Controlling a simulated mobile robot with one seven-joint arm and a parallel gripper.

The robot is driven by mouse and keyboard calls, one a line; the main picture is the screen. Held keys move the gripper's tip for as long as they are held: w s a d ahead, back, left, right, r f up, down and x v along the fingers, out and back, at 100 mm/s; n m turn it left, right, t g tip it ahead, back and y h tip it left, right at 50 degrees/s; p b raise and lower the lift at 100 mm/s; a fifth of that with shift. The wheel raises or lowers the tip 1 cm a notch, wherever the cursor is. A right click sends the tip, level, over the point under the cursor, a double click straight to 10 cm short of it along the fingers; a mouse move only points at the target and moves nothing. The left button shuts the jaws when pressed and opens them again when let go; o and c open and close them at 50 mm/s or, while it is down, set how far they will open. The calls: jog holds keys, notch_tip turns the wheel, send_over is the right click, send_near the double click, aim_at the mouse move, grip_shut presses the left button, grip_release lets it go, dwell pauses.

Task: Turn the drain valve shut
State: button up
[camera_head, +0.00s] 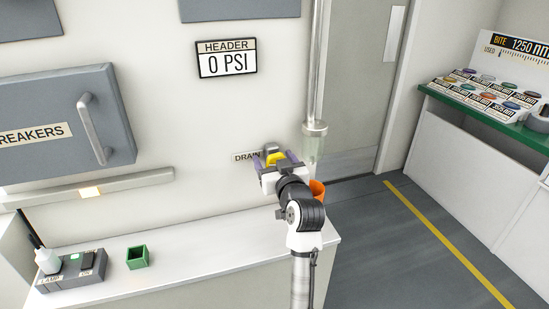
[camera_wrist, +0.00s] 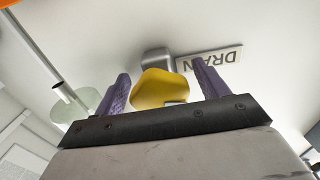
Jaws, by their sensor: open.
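The drain valve has a yellow handle (camera_head: 276,158), which also shows in the wrist view (camera_wrist: 160,90) in front of a grey metal fitting (camera_wrist: 156,60) on the wall. A DRAIN label (camera_head: 245,156) is beside it; the label is upside down in the wrist view (camera_wrist: 212,60). My gripper (camera_head: 279,162) is at the valve, with its purple fingers (camera_wrist: 161,88) open. The handle's lower part is partly hidden by the gripper body.
A clear vertical pipe (camera_head: 314,146) is just right of the valve, with an orange cup-like thing (camera_head: 317,190) below. A white counter (camera_head: 200,236) holds a green box (camera_head: 137,257) and a lamp switch box (camera_head: 72,270). A header sign (camera_head: 227,58) reads 0 PSI.

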jog(key=c, duration=0.9)
jog(key=shift+a+r+m+p, duration=0.1)
jog(key=shift+m+p, duration=0.45)
jog(key=shift+m, duration=0.25)
jog(key=shift+c, duration=0.2)
jog(key=shift+m, duration=0.8)
jog(key=o, duration=0.9)
jog(key=shift+o, duration=0.2)
jog(key=b+v, duration=0.3)
jog(key=v, duration=1)
jog(key=shift+s, duration=0.35)
